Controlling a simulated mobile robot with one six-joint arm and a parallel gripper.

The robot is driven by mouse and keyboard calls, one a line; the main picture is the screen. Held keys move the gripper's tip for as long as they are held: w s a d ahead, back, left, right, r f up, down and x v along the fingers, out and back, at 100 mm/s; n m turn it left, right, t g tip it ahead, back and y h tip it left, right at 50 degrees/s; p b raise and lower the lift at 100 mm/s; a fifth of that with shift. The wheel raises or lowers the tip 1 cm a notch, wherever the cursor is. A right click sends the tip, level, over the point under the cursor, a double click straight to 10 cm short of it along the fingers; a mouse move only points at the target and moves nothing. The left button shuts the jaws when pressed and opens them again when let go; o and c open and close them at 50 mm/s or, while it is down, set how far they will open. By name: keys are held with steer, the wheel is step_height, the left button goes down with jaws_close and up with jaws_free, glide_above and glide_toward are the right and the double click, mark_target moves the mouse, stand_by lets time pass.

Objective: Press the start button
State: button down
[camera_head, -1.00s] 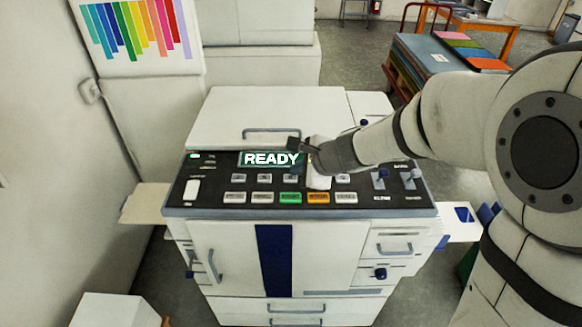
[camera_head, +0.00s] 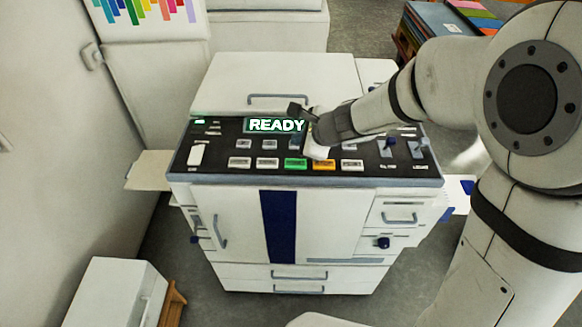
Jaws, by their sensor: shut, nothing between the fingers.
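A large white copier-like machine (camera_head: 225,212) stands in front of me with a dark control panel (camera_head: 219,158) on top. Its display (camera_head: 275,125) reads "READY". A green button (camera_head: 295,163) and an orange button (camera_head: 324,166) sit side by side in the panel's front row. Labels on the buttons are too small to read, so I cannot tell which is marked start. My gripper (camera_head: 316,152) is shut and empty, its tip low over the panel, just behind the gap between the green and orange buttons. I cannot tell whether it touches the panel. It hides some keys behind it.
Several white and grey keys surround the two coloured buttons. Side trays (camera_head: 149,170) stick out from the machine. A white box (camera_head: 115,292) stands at the front left. A cart with coloured boards (camera_head: 440,22) is at the back right. Floor is clear in front of the machine.

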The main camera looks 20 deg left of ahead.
mark_target(299, 165)
step_height(299, 165, down, 6)
steer(key=b, duration=0.4)
steer(key=shift+r, duration=0.25)
steer(key=shift+f, duration=0.1)
stand_by(1.5)
steer(key=shift+w+f+b, duration=0.15)
steer(key=shift+f+b, duration=0.15)
steer(key=shift+b, duration=0.35)
steer(key=shift+f+b, duration=0.4)
steer(key=shift+b, duration=0.05)
steer(key=shift+r, duration=0.15)
stand_by(0.5)
steer(key=shift+r+p, duration=0.65)
steer(key=shift+r, duration=0.05)
